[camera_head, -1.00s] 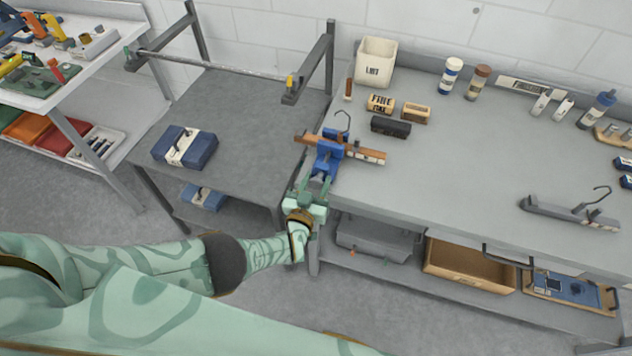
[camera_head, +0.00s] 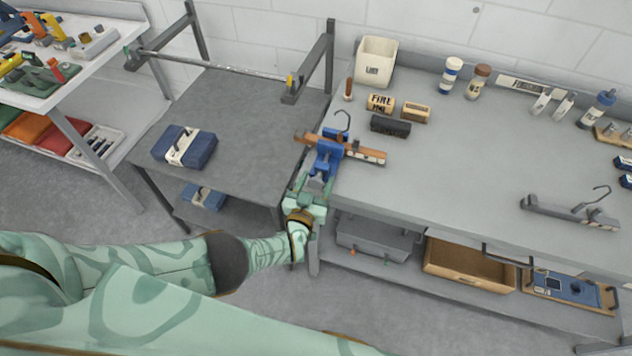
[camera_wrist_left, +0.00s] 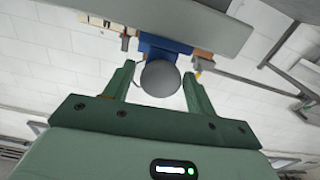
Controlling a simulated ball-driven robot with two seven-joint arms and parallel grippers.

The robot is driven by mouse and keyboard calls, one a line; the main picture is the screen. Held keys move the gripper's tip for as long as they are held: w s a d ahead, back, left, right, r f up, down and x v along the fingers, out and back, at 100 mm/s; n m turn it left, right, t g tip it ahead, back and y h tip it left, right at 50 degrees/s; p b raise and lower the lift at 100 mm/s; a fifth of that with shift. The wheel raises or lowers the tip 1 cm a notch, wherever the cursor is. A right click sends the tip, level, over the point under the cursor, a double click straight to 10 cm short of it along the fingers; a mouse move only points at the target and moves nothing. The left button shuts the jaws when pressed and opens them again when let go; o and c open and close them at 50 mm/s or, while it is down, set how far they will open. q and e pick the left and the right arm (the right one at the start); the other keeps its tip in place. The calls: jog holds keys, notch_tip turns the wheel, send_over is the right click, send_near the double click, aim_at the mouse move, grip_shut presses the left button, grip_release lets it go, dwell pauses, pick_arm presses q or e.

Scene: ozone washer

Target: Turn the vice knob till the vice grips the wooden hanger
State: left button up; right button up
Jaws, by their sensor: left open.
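The blue vice (camera_head: 327,160) is fixed at the front left corner of the grey workbench. The wooden hanger (camera_head: 364,153) lies across the vice between its jaws, with its hook up. Whether the jaws press on it cannot be told. My left gripper (camera_head: 316,186) is at the front of the vice. In the left wrist view the round grey vice knob (camera_wrist_left: 160,79) sits between the open fingers of my left gripper (camera_wrist_left: 157,84), with small gaps at both sides. The blue vice (camera_wrist_left: 165,47) and part of the wooden hanger (camera_wrist_left: 203,54) show behind the knob. My right gripper is not in view.
A grey hanger (camera_head: 570,212) lies at the right of the bench. A white bin (camera_head: 375,63), small blocks (camera_head: 390,126) and bottles (camera_head: 451,77) stand farther back. A lower grey table (camera_head: 245,120) with a blue case (camera_head: 184,147) is at the left.

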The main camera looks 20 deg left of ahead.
pick_arm(q)
jog(key=shift+s+p, duration=0.3)
jog(key=shift+s, duration=0.15)
jog(key=s+p, duration=0.5)
jog(key=s, duration=1)
jog(key=shift+s+a+p, duration=0.2)
jog(key=shift+a+p, duration=0.1)
jog(key=shift+p, duration=0.1)
